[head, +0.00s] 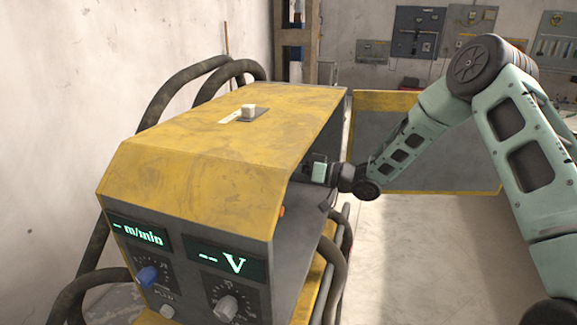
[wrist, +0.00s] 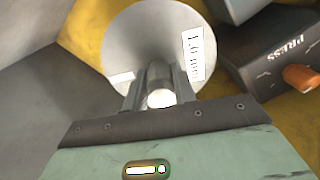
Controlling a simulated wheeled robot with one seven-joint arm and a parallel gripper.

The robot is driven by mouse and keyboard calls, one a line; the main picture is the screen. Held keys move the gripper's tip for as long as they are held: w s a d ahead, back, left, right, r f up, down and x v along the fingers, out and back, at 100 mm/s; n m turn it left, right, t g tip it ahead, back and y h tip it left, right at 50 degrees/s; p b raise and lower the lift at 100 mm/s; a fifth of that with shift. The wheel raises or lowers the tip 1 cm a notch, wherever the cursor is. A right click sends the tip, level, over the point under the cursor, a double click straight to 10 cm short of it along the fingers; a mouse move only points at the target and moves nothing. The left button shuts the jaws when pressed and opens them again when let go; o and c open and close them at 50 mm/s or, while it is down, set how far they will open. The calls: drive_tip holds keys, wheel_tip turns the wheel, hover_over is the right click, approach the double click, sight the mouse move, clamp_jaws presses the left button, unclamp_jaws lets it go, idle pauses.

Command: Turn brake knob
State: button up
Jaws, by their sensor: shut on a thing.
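In the wrist view, a pale round disc (wrist: 140,35) with a "1.0 mm" label fills the upper middle. A small metal cylinder with a bright round end, which looks like the brake knob (wrist: 161,98), stands out in front of it. My gripper (wrist: 160,86) is shut on this knob, with one finger on each side. In the head view, my gripper (head: 320,172) reaches into the open right side of the yellow-topped machine (head: 225,130). There its fingertips and the knob are hidden by the housing.
A dark box (wrist: 265,60) marked "PRESS", with an orange knob (wrist: 300,77), sits close to the right of my gripper in the wrist view. The machine's front has a blue knob (head: 148,276) and a grey knob (head: 226,307). Thick hoses (head: 185,85) loop behind it.

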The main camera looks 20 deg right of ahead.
drive_tip(key=o, duration=1)
drive_tip(key=shift+d, duration=0.1)
drive_tip(key=b+v, duration=0.4)
drive_tip(key=v, duration=1.3)
drive_tip(key=shift+s+d+f, duration=0.1)
